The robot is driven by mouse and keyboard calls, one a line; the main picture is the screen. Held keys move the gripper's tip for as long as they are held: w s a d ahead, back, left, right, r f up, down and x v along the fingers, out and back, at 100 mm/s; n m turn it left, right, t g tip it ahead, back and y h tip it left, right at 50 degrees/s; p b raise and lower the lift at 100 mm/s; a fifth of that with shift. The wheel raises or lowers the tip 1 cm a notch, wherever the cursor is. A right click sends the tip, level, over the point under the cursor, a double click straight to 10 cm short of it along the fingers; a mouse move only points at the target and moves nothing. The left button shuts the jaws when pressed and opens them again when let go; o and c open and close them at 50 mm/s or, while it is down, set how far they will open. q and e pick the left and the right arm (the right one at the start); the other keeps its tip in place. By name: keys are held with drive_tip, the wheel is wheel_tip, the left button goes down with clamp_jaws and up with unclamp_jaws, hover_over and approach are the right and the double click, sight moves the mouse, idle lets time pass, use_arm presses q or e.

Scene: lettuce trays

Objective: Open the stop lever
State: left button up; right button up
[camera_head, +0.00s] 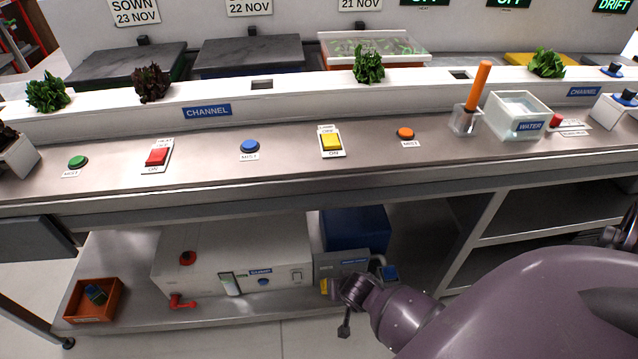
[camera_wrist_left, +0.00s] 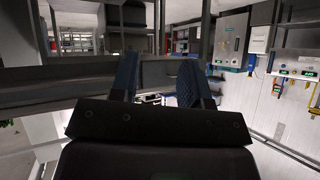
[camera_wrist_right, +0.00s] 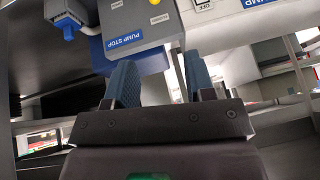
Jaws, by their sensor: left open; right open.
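The grey pump stop box (camera_head: 342,264) is on the lower shelf, right of the white pump unit (camera_head: 285,252). In the right wrist view the box (camera_wrist_right: 135,17) carries a blue "PUMP STOP" label. A blue handle-like part on a light grey mount (camera_wrist_right: 68,25) sits beside it; I take this as the stop lever, also visible in the head view (camera_head: 390,272). My right gripper (camera_wrist_right: 160,82) is open and empty, its fingers just in front of the box's lower part, apart from the blue part. My left gripper (camera_wrist_left: 157,82) is open and empty, away from the box.
The bench edge (camera_head: 250,186) overhangs the shelf. A blue bin (camera_head: 355,228) stands behind the stop box. An orange-brown tray (camera_head: 93,313) is at the shelf's left. Buttons, a water container (camera_head: 516,118) and the white channel (camera_head: 320,88) occupy the bench top. The right-hand shelves look empty.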

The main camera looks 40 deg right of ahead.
drive_tip(key=w+d+f+m+g+b, duration=0.1)
drive_tip(key=w+f+m+b, duration=0.1)
drive_tip(key=f, duration=0.4)
drive_tip(key=w+d+f+m+g+h+b, duration=0.1)
drive_tip(key=w+d+f+m+b, duration=0.1)
drive_tip(key=w+f+b, duration=0.2)
drive_tip(key=w+d+f+m+g+b, duration=0.1)
drive_tip(key=w+f+b, duration=0.3)
drive_tip(key=f, duration=0.6)
drive_tip(key=shift+w+d+f+m+h+b, duration=0.1)
drive_tip(key=shift+d+f+m+h+b, duration=0.1)
drive_tip(key=shift+m+h+b, duration=0.3)
drive_tip(key=shift+w+d+f, duration=0.2)
drive_tip(key=shift+w+f, duration=0.15)
drive_tip(key=shift+f, duration=0.05)
use_arm(q)
drive_tip(key=f, duration=0.1)
drive_tip(key=f+t, duration=0.2)
drive_tip(key=shift+w+a+f, duration=0.25)
drive_tip(key=shift+w, duration=0.15)
use_arm(e)
clamp_jaws()
